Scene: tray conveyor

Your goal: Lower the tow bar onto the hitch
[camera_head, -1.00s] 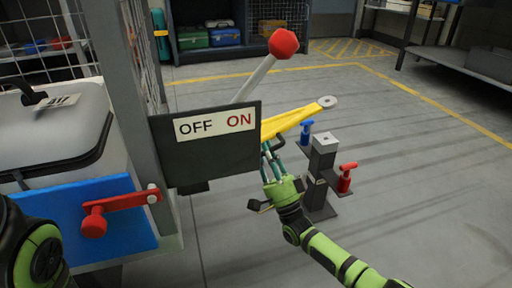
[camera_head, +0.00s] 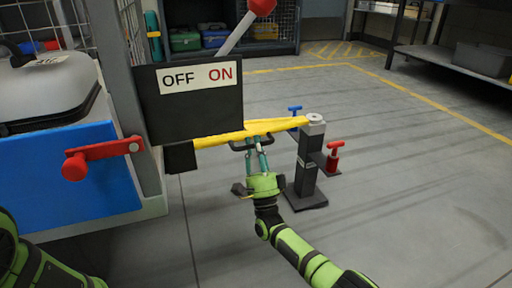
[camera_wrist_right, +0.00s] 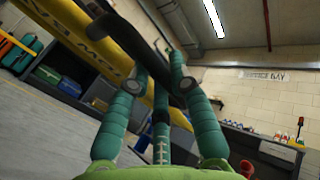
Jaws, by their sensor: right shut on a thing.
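The yellow tow bar (camera_head: 222,138) runs from beneath the sign on the left to the hitch (camera_head: 306,165), a dark post on a flat base. The bar's grey ring end (camera_head: 315,119) lies level at the post's top; I cannot tell whether it is fully seated. My right gripper (camera_head: 257,146) is under the bar and shut on its dark handle. In the right wrist view, the teal fingers close around the black handle (camera_wrist_right: 180,68) beside the yellow bar (camera_wrist_right: 105,42). My left gripper is out of view; only part of that arm shows at lower left.
A dark OFF/ON sign (camera_head: 195,115), a red-knobbed lever (camera_head: 236,32) and a red latch (camera_head: 103,150) on a blue panel are at left. The floor to the right is clear.

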